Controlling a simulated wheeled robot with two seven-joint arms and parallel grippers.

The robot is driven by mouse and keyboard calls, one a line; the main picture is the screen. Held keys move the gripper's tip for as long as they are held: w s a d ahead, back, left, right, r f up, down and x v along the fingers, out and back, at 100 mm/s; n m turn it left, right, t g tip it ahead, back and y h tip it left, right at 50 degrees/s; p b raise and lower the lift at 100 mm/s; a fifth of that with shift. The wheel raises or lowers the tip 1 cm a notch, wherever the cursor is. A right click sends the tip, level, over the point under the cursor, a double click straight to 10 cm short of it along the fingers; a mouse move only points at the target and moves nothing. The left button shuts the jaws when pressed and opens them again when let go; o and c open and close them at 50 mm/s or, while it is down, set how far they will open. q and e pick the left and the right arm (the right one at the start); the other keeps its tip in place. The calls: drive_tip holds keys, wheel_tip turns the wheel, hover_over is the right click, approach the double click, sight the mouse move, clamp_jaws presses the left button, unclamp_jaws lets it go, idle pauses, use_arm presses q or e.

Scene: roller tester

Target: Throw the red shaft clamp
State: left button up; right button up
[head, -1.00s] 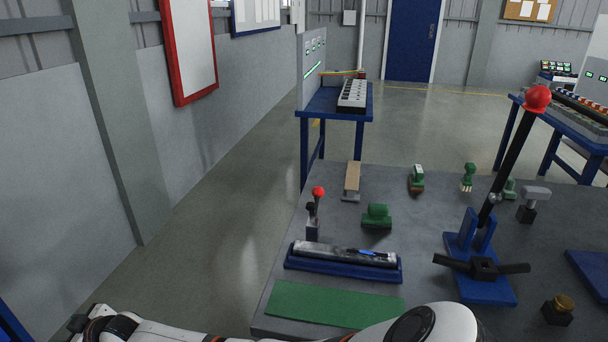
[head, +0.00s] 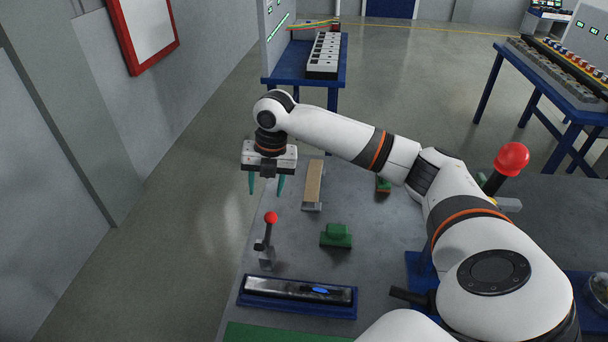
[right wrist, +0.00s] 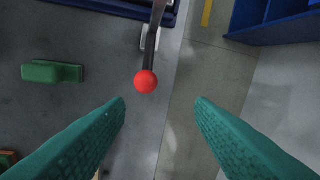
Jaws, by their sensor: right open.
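The red shaft clamp, a small upright lever with a red ball knob (head: 270,217) on a grey base (head: 266,258), stands near the table's left edge. In the right wrist view its red ball (right wrist: 146,81) is just beyond the fingertips, left of the middle of the gap. My right gripper (head: 266,187) is open and empty, pointing down with teal fingers, and appears beyond the knob in the head view. It also shows in the right wrist view (right wrist: 160,103), with nothing between the fingers. My left gripper is not in view.
A blue tray (head: 297,305) with a metal shaft lies in front of the clamp. A green block (head: 336,236) sits to its right and a wooden-topped brush (head: 313,185) behind. A larger red-knobbed lever (head: 511,159) stands at right, partly behind my arm. Open floor lies left.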

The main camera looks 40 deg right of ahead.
sight(271, 215)
drive_tip(key=shift+s+f+n+g+p, duration=0.3)
drive_tip(key=shift+s+f+n+g, duration=0.15)
drive_tip(key=shift+s+f, duration=0.45)
drive_tip(key=f, duration=0.5)
drive_tip(key=f+p, duration=0.1)
drive_tip(key=f, duration=0.1)
drive_tip(key=shift+w+a+f, duration=0.2)
drive_tip(key=shift+w, duration=0.15)
drive_tip(key=shift+f, duration=0.65)
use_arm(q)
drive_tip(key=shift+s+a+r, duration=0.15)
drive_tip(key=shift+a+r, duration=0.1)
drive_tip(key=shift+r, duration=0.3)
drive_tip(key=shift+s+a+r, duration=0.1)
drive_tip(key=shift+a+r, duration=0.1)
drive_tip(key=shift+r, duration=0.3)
use_arm(e)
drive_tip(key=shift+c, duration=0.7)
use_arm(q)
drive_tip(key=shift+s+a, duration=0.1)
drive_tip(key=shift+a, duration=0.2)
use_arm(e)
drive_tip(key=shift+w, duration=0.1)
clamp_jaws()
